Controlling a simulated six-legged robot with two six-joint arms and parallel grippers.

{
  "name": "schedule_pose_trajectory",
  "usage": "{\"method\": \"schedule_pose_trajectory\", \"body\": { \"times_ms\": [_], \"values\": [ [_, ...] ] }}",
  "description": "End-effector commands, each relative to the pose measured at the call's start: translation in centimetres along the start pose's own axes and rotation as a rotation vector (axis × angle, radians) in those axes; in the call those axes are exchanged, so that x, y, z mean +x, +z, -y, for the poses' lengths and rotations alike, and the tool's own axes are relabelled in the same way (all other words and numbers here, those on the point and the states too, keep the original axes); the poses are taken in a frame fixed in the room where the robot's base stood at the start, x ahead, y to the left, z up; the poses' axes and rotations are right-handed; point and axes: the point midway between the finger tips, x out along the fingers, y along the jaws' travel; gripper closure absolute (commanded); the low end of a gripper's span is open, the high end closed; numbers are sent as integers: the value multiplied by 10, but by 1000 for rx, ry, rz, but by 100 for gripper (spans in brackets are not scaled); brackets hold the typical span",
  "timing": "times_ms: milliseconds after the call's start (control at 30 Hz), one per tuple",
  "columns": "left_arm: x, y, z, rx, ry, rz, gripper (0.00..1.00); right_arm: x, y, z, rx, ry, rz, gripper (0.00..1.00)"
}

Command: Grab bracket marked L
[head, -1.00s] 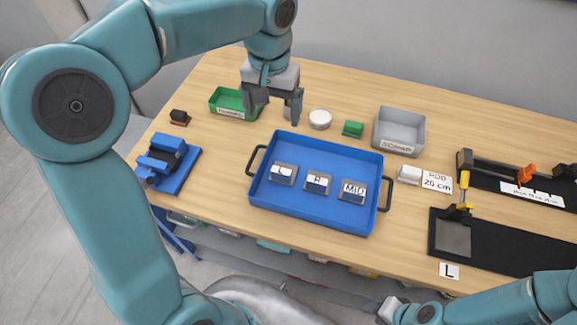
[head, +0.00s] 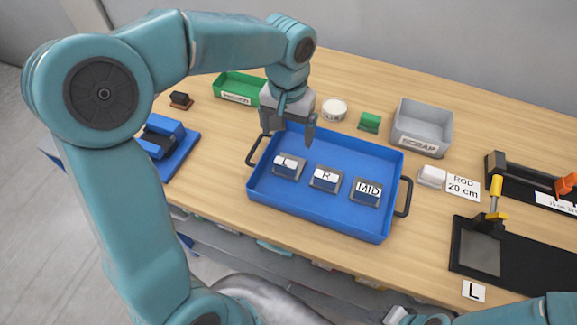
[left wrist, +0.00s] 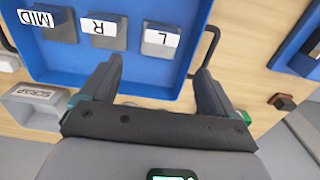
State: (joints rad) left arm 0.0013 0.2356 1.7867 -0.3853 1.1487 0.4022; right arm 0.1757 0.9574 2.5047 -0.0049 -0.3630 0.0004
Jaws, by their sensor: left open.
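The bracket marked L (head: 288,167) sits at the left end of a row in the blue tray (head: 270,193). It also shows in the left wrist view (left wrist: 160,40), beyond my fingertips. Beside it are the bracket marked R (head: 325,179) and the bracket marked MID (head: 366,191). My left gripper (head: 289,136) is open and empty above the tray's back left edge, apart from the L bracket. In the left wrist view its fingers (left wrist: 160,72) point toward the L bracket. My right arm shows only in part at the bottom right; its gripper tips cannot be made out.
The tray has dark handles at both ends. Behind it stand a green bin (head: 236,87), a white round item (head: 334,109), a green block (head: 370,121) and a grey scrap bin (head: 422,127). A blue fixture (head: 165,143) is left; black fixtures (head: 520,258) are right.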

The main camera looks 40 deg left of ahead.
Motion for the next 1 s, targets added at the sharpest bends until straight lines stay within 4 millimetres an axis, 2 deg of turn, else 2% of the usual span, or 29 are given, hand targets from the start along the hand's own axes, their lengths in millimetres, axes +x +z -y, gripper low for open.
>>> {"method": "schedule_pose_trajectory", "body": {
  "times_ms": [100, 200, 467, 700, 1000],
  "values": [
    [29, 0, 0, -1, -2, 5, 11, -1, 0, 0, 0, 0, 0, 66],
    [46, -1, 0, -1, -1, 4, 11, -1, 0, 0, 0, 0, 0, 66],
    [68, -4, 0, -1, -1, 2, 11, -4, 0, 1, 0, 0, 0, 66],
    [106, -5, 1, -1, -1, 3, 11, -10, 0, 4, 0, 0, 0, 66],
    [113, -5, 1, -1, 0, -1, 11, -10, 0, 4, 0, 0, 0, 66]
  ]
}}
